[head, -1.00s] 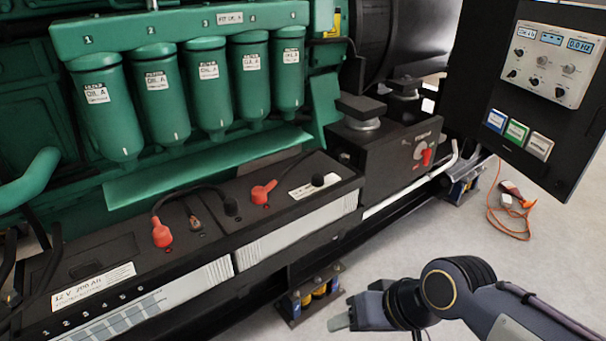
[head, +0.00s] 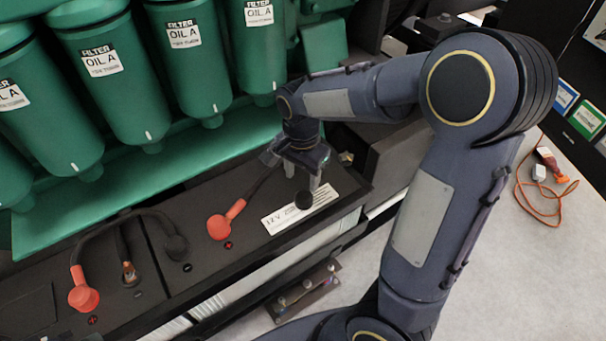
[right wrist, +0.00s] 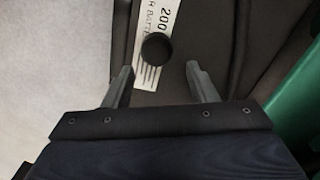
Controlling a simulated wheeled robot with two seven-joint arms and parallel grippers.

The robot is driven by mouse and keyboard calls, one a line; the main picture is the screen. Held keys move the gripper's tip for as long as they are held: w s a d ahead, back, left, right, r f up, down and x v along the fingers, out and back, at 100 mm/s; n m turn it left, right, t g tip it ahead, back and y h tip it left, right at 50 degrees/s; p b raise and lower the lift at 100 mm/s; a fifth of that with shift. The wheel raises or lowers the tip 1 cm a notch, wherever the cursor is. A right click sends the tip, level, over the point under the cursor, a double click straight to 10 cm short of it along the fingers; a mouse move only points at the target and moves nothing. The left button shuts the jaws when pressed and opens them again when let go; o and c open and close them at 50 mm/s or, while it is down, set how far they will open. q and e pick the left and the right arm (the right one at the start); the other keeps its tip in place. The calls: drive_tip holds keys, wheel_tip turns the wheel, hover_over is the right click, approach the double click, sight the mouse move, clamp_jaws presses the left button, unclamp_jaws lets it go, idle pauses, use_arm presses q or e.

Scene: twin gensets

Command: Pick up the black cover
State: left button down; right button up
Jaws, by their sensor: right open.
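A round black cover (head: 304,200) sits on the right battery, at the edge of its white label. It also shows in the right wrist view (right wrist: 157,48) as a dark disc just beyond the fingertips, roughly centred between them. My right gripper (head: 293,172) is open and empty, pointing down above the battery close to the cover. Its two fingers show apart in the right wrist view (right wrist: 158,70). I cannot tell the exact height of the fingertips above the cover. My left gripper is not in view.
A red terminal boot (head: 218,227) with a cable lies left of the cover. Another red boot (head: 83,297) and a black cable end (head: 176,248) are further left. Green oil filters (head: 192,60) stand behind. Open floor (head: 545,260) lies to the right.

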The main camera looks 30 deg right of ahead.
sight(303, 196)
drive_tip(key=f, duration=0.2)
drive_tip(key=f+b, duration=0.1)
drive_tip(key=f, duration=0.4)
drive_tip(key=shift+s+f, duration=0.2)
drive_tip(key=shift+s, duration=0.05)
drive_tip(key=c, duration=0.7)
